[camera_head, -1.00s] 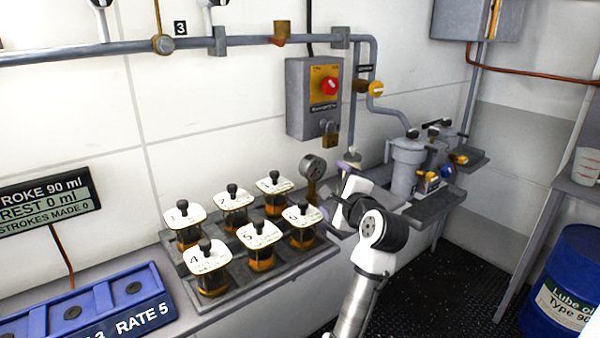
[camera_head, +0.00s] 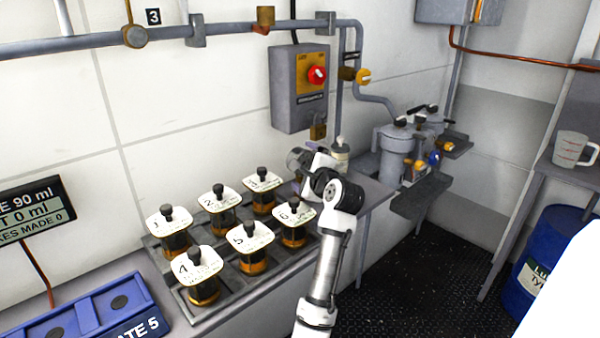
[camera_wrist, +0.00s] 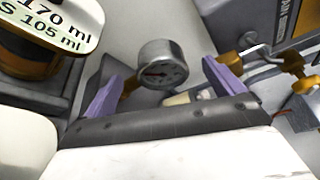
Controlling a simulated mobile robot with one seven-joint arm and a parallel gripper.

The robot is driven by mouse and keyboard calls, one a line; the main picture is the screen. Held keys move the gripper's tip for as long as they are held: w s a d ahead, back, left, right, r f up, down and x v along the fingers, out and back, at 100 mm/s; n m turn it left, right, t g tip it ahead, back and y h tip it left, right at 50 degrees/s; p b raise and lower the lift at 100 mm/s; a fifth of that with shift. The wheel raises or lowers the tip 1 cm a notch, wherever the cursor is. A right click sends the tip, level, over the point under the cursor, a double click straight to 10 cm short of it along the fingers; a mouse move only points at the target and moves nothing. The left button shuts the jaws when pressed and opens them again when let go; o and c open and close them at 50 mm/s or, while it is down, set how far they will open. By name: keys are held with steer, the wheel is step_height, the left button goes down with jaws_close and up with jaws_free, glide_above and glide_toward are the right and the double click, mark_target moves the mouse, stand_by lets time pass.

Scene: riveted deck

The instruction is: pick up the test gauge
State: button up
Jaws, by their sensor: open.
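The test gauge (camera_wrist: 162,66) is a grey round dial with a white face and a brass part at its lower left. In the wrist view it shows between the two purple fingers of my gripper (camera_wrist: 164,90). The fingers stand wide apart, with no clear contact on the gauge. In the head view the gauge (camera_head: 295,158) is partly hidden behind my gripper (camera_head: 298,183), at the back of the bench near the wall. Its lower part is hidden there.
Several numbered jars with white lids stand in a grey rack (camera_head: 185,300) left of my gripper. A white-capped bottle (camera_head: 340,155) stands close behind it. Grey canisters (camera_head: 395,150) are to the right. A control box (camera_head: 298,85) with a padlock hangs above.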

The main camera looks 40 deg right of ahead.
mark_target(303, 163)
steer(key=shift+d+p+x, duration=0.15)
steer(key=shift+p+x, duration=0.25)
steer(key=shift+x, duration=0.95)
steer(key=shift+d+p+x, duration=0.2)
steer(key=shift+p+x, duration=0.15)
steer(key=shift+x, duration=0.95)
steer(key=shift+s+f, duration=0.1)
steer(key=shift+f, duration=0.05)
steer(key=shift+c, duration=0.2)
steer(key=c, duration=1.2)
